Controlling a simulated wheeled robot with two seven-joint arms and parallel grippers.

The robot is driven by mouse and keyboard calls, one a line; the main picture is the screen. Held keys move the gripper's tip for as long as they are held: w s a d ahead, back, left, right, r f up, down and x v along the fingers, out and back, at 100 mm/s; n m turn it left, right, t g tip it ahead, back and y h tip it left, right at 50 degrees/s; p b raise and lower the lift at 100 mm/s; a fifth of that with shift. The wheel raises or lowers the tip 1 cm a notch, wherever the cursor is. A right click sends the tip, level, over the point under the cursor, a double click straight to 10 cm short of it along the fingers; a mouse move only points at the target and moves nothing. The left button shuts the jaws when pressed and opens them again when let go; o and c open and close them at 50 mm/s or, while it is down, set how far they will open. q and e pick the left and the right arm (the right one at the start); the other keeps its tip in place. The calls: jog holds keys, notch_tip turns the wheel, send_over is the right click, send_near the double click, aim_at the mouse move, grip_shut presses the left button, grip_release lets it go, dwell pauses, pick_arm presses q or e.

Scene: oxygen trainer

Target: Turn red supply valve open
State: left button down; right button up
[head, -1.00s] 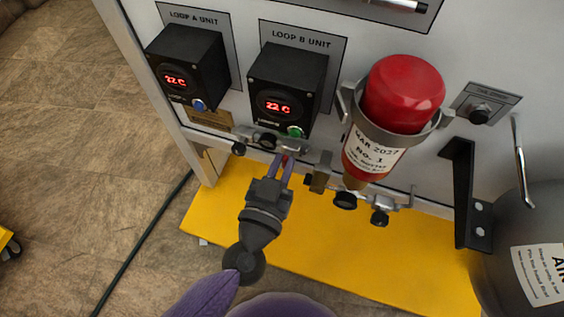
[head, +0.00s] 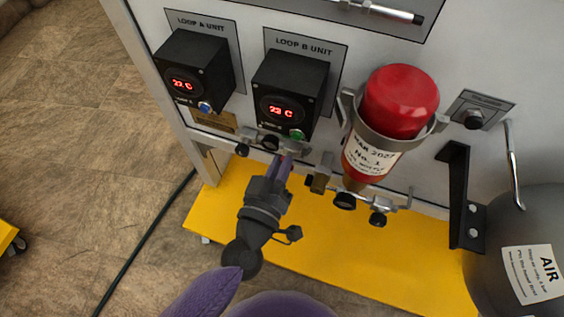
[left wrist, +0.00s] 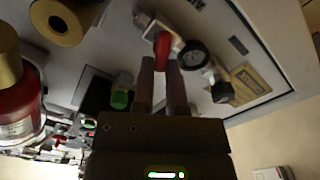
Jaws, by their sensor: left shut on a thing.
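The red supply valve handle (left wrist: 162,48) shows in the left wrist view, on the pipe fitting below the panel units. My left gripper (head: 281,158) reaches up to this fitting under the LOOP B unit in the head view. Its two fingers also show in the left wrist view (left wrist: 161,66), with the red handle between their tips; the gripper is shut on it. In the head view the fingers hide the handle. A round dark gauge (left wrist: 193,54) sits beside the handle. My right gripper is not in view.
The LOOP B unit (head: 290,86) has a green knob (head: 297,134); the LOOP A unit (head: 195,66) stands left of it. A red bottle (head: 400,100) hangs in a bracket on the right. A grey AIR tank (head: 500,250) stands at lower right, near the yellow base (head: 330,250).

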pick_arm(q)
jog(key=n, duration=0.5)
jog(key=f+n, duration=0.1)
jog(key=n, duration=0.2)
jog(key=shift+w+a, duration=0.1)
jog(key=shift+a, duration=0.2)
jog(key=shift+f+n+b, duration=0.1)
jog(key=shift+n+b, duration=0.35)
jog(key=shift+n, duration=1.65)
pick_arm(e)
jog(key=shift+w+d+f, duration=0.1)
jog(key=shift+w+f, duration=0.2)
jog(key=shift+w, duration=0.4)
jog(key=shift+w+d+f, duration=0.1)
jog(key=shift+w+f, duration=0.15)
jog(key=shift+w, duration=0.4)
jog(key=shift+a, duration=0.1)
pick_arm(q)
jog(key=shift+f, duration=0.1)
jog(key=c, duration=0.7)
grip_release()
jog(key=shift+o, duration=0.2)
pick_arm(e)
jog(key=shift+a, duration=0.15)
